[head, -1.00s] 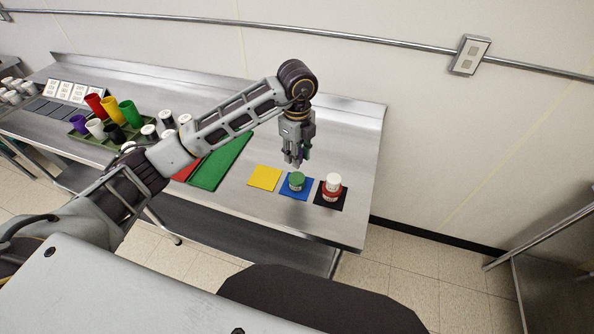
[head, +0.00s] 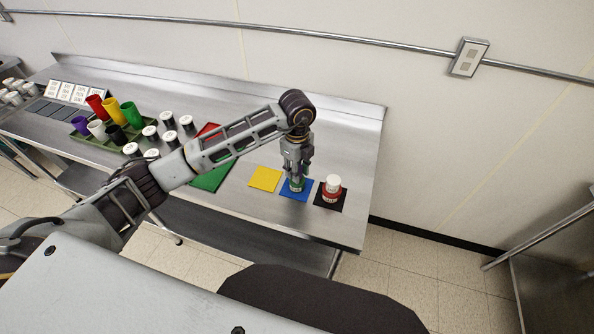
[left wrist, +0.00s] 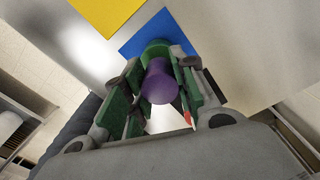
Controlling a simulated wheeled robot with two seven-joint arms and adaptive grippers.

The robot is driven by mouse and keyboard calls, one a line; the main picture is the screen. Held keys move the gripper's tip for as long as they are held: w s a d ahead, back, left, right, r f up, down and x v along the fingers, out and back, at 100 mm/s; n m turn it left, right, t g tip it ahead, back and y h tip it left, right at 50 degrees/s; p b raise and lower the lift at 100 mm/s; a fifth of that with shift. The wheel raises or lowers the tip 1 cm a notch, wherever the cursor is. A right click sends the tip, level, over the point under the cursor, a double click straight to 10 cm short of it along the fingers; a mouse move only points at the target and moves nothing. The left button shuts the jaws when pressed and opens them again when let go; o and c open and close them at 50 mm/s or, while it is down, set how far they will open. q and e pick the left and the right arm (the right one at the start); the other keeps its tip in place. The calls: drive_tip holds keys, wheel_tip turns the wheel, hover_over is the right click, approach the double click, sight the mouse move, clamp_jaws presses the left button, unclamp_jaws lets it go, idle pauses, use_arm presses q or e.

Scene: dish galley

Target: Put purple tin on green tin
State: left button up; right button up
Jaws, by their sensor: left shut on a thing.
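My left gripper (head: 296,172) is shut on the purple tin (left wrist: 160,84), which shows between the green-padded fingers in the left wrist view. In the head view the fingers hide the purple tin. The green tin (head: 296,187) stands on the blue mat (head: 293,196), directly below the fingertips. In the left wrist view the green tin (left wrist: 156,48) shows just beyond the purple tin and is partly covered by it. I cannot tell whether the two tins touch. My right gripper is in neither view.
A yellow mat (head: 265,178) lies left of the blue one. On the right, a white-topped tin (head: 333,182) stands on a red tin (head: 331,195) on a black mat (head: 342,203). Further left are several white-lidded tins and a green tray (head: 97,141) with colored cups.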

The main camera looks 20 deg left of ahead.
use_arm(q)
drive_tip(key=shift+f, duration=0.5)
drive_tip(key=shift+f, duration=0.2)
drive_tip(key=o, duration=1)
drive_tip(key=shift+r, duration=0.15)
